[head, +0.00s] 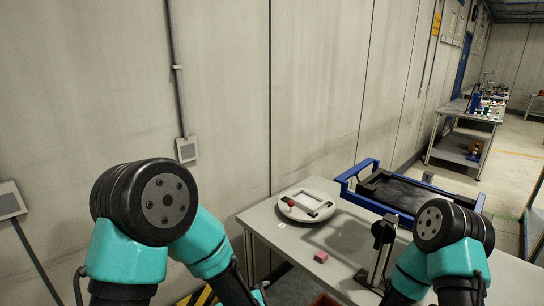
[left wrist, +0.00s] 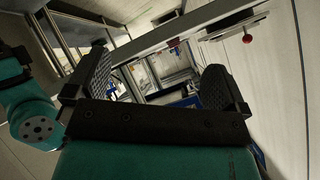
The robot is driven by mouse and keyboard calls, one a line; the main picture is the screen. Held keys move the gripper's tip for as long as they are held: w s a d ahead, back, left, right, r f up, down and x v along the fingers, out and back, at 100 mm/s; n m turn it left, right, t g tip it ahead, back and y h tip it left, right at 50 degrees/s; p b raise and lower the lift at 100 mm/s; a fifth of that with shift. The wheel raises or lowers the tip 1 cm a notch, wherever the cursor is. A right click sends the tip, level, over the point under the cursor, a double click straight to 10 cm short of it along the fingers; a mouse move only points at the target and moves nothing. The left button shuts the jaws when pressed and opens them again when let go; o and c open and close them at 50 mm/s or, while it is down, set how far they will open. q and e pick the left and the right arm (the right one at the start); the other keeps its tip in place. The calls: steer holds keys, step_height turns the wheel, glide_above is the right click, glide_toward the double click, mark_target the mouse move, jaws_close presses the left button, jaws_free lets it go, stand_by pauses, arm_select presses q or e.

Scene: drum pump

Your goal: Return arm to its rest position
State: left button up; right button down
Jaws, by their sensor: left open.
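My left gripper (left wrist: 157,82) shows in the left wrist view with its two dark, ribbed fingers wide apart and nothing between them. In the head view my left arm (head: 150,225) is bent at the left side, and its lower links run down out of the picture, so its gripper is hidden there. My right arm (head: 443,255) is bent at the lower right, and its gripper is not seen. A grey table (head: 262,225) stands in front of my arms.
On the table are a round white plate (head: 288,210) with a frame on it, a small pink block (head: 321,256) and an upright metal post (head: 380,262) with a black head. A blue-framed dark tray (head: 355,190) stands behind. A wall (head: 300,90) closes the back.

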arm_select(q)
steer(key=s+a+f+n+g+y, duration=0.1)
steer(key=s+a+f+n+g, duration=0.3)
steer(key=s+a+f+n, duration=0.3)
steer(key=s+a+f+n+g+y, duration=0.1)
steer(key=s+a+f+n+g, duration=0.3)
steer(key=s+a+f+n, duration=0.4)
steer(key=a+f+n, duration=0.2)
steer(key=a+f, duration=0.3)
steer(key=a, duration=0.2)
steer(key=shift+y, duration=0.4)
steer(key=shift+d, duration=0.1)
